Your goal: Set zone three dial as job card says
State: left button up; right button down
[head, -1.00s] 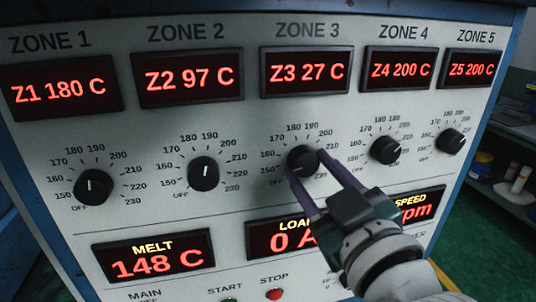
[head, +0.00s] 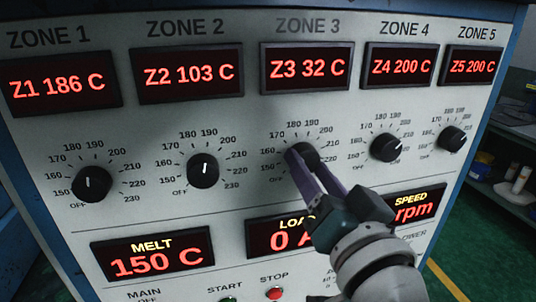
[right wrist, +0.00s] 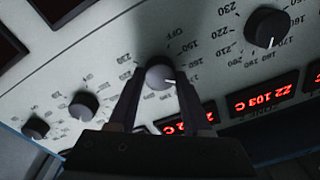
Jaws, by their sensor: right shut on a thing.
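The zone three dial (head: 307,154) is a round black knob under the ZONE 3 label, with a printed scale around it. My right gripper (head: 304,158) is shut on this dial, one finger on each side. In the right wrist view the dial (right wrist: 160,77) sits between the fingertips. Its white pointer points right in that view; the scale value beside it is not readable. The zone three display (head: 307,68) reads Z3 32 C. The job card and my left gripper are not in view.
The neighbouring zone two dial (head: 203,171) and zone four dial (head: 386,148) stand clear of my fingers. Below are the melt display (head: 152,254), reading 150 C, the partly covered load display (head: 275,238) and a red stop button (head: 274,294).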

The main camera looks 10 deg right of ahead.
jog(key=m, duration=0.7)
jog(key=shift+a+m+h, duration=0.1)
jog(key=shift+m+h, duration=0.2)
jog(key=shift+m, duration=0.1)
jog(key=m, duration=0.4)
jog(key=shift+r+m+b, duration=0.1)
jog(key=shift+m+b, duration=0.25)
jog(key=shift+m, duration=0.35)
jog(key=shift+c, duration=1.7)
grip_release()
